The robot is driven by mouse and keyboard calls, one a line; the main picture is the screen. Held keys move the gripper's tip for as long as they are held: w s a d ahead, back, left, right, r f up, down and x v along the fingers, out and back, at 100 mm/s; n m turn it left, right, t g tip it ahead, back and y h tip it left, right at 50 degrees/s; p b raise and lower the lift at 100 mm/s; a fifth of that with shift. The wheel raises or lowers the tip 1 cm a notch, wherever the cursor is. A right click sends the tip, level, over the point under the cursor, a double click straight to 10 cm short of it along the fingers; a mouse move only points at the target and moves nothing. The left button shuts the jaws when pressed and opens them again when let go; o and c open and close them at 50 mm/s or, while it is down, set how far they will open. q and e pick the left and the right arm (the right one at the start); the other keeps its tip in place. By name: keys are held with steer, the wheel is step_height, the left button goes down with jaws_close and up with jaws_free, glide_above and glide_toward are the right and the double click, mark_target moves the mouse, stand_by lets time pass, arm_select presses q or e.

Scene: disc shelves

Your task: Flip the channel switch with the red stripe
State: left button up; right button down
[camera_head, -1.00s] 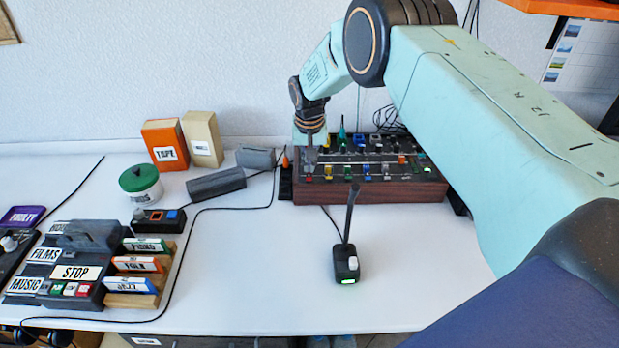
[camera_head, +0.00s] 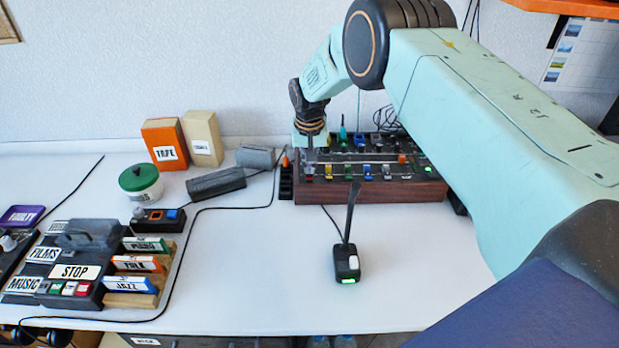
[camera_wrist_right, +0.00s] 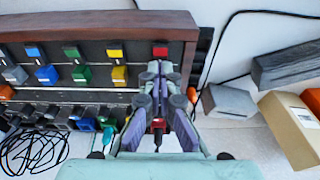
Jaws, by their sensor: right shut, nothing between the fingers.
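The mixing console (camera_head: 380,192) has a wooden front and a dark panel with rows of coloured switches. It stands against the wall and also fills the upper left of the right wrist view (camera_wrist_right: 75,20). A red-marked channel switch (camera_wrist_right: 160,51) is at the panel's end, just beyond my right fingertips. My right gripper (camera_head: 310,164) points down over the console's left end. In the wrist view its fingers (camera_wrist_right: 160,71) are shut and empty, in line with the red mark. Whether they touch the switch I cannot tell. Another red part (camera_wrist_right: 158,124) shows between the fingers. My left gripper is not in view.
A desk microphone (camera_head: 347,262) stands in front of the console. Yellow (camera_wrist_right: 116,54), green (camera_wrist_right: 72,52) and blue (camera_wrist_right: 34,53) switches sit beside the red one. Grey blocks (camera_head: 216,183), boxes (camera_head: 164,146) and a lidded jar (camera_head: 140,182) stand left.

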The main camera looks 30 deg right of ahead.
mark_target(310, 176)
steer(key=shift+s+f, duration=0.15)
steer(key=shift+f, duration=0.15)
steer(key=shift+r+p, duration=0.5)
steer(key=shift+r, duration=0.25)
steer(key=shift+r+p, duration=0.85)
steer(key=shift+r, duration=0.45)
steer(key=shift+w+r+p, duration=0.2)
steer(key=shift+r+p, duration=0.7)
steer(key=shift+r, duration=0.2)
steer(key=shift+s+r, duration=0.15)
steer(key=shift+r, duration=0.25)
steer(key=shift+f, duration=0.1)
